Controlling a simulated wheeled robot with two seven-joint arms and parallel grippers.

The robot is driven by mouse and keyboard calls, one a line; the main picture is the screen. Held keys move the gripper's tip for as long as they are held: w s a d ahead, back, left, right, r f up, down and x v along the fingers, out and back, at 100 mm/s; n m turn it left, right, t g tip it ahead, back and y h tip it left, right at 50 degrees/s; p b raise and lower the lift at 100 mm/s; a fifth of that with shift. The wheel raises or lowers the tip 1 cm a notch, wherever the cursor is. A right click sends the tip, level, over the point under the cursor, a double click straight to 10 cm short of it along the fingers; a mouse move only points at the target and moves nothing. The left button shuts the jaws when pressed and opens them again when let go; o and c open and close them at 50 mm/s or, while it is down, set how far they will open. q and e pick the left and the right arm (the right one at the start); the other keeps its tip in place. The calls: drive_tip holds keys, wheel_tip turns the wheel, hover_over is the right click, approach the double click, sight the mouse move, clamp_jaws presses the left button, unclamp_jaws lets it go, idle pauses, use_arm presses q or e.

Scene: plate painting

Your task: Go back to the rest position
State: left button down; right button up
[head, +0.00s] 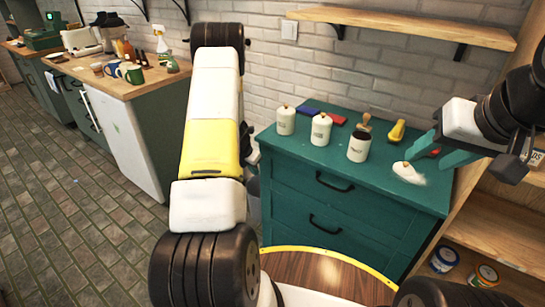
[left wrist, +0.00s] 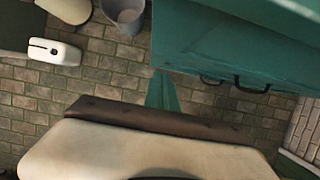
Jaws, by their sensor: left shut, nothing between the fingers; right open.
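My left arm rises through the middle of the head view and hides most of its own gripper there. In the left wrist view my left gripper (left wrist: 162,92) has its teal fingers together with nothing between them, over the tiled floor beside the green cabinet (left wrist: 240,50). My right gripper (head: 448,150) is open and empty at the right end of the green cabinet (head: 335,195). It is above and just right of a small white item (head: 408,173) on the cabinet top. A red item (head: 434,152) shows partly behind its fingers.
Two white canisters (head: 285,121) (head: 320,129), a white jar with a brush (head: 358,146) and a yellow item (head: 397,131) stand on the cabinet. A wooden shelf (head: 405,27) overhangs it; shelving (head: 480,225) is at right. A grey bin (left wrist: 126,14) stands on the floor (head: 75,190).

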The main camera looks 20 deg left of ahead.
use_arm(q)
drive_tip(key=v, duration=0.9)
drive_tip(key=s+d+r+m+h, duration=0.1)
drive_tip(key=s+d+r+m, duration=0.2)
drive_tip(key=d+r+m, duration=0.35)
drive_tip(key=s+d+r+m+t+h, duration=0.1)
drive_tip(key=s+d+r+m, duration=0.25)
drive_tip(key=r, duration=0.65)
drive_tip(key=s+d+r+m, duration=0.3)
drive_tip(key=d+r+m, duration=0.25)
drive_tip(key=r, duration=0.25)
drive_tip(key=s+d+r+m, duration=0.1)
drive_tip(key=s+r+m, duration=0.1)
drive_tip(key=s+m, duration=0.3)
drive_tip(key=s+d+r+m, duration=0.1)
drive_tip(key=s+r+m, duration=0.2)
drive_tip(key=s+m, duration=0.3)
drive_tip(key=s+d+r+m+t+y, duration=0.1)
drive_tip(key=s+r+m, duration=0.1)
drive_tip(key=s+m, duration=0.4)
drive_tip(key=shift+s+r, duration=0.3)
drive_tip(key=shift+s, duration=0.95)
